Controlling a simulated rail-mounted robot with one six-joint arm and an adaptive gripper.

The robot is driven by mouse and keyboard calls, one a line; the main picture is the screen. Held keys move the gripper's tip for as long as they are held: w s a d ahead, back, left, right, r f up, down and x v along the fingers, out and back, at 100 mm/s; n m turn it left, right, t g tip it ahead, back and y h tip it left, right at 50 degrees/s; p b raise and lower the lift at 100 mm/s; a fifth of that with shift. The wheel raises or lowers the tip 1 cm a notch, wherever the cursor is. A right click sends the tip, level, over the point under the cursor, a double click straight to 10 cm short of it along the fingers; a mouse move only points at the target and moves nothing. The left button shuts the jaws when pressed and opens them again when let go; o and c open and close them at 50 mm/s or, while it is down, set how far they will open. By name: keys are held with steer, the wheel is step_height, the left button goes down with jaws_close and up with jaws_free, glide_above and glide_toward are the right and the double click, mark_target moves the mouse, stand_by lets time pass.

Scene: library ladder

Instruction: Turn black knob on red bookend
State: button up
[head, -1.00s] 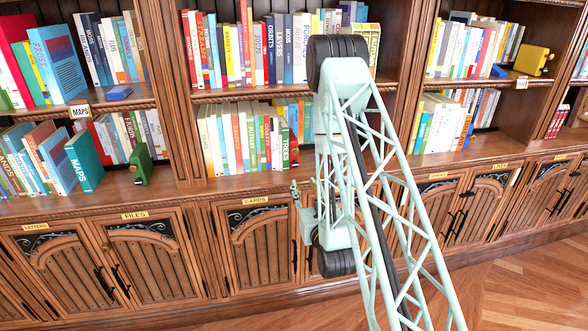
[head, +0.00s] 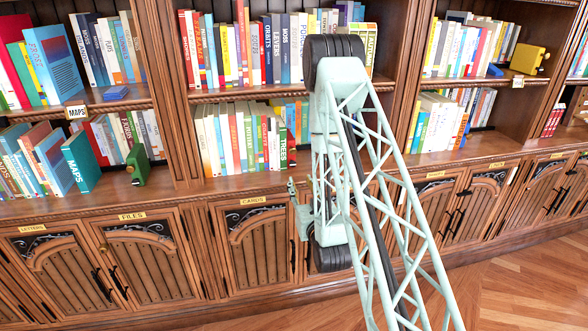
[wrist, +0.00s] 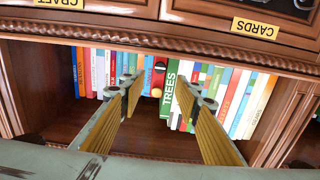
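The red bookend (wrist: 159,78) stands in the wrist view against the green "TREES" book (wrist: 169,88), at the end of a row on the lower shelf. A dark round knob (wrist: 160,66) shows on its face. In the head view, a small part of the red bookend (head: 292,158) shows beside the "TREES" book, partly hidden by my arm. My gripper (wrist: 158,88) is open and empty, its two fingers spread on either side of the bookend in the wrist picture. The fingers appear in front of the shelf and apart from the bookend.
Books (wrist: 235,98) fill the shelf on both sides of the bookend. A green bookend (head: 138,165) stands on the lower shelf at the left, and a yellow one (head: 530,60) at the upper right.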

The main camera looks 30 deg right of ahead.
mark_target(293, 165)
steer(key=b+x, duration=0.1)
steer(key=x, duration=1)
steer(key=shift+w, duration=0.25)
steer(key=shift+c, duration=0.5)
steer(key=c, duration=0.7)
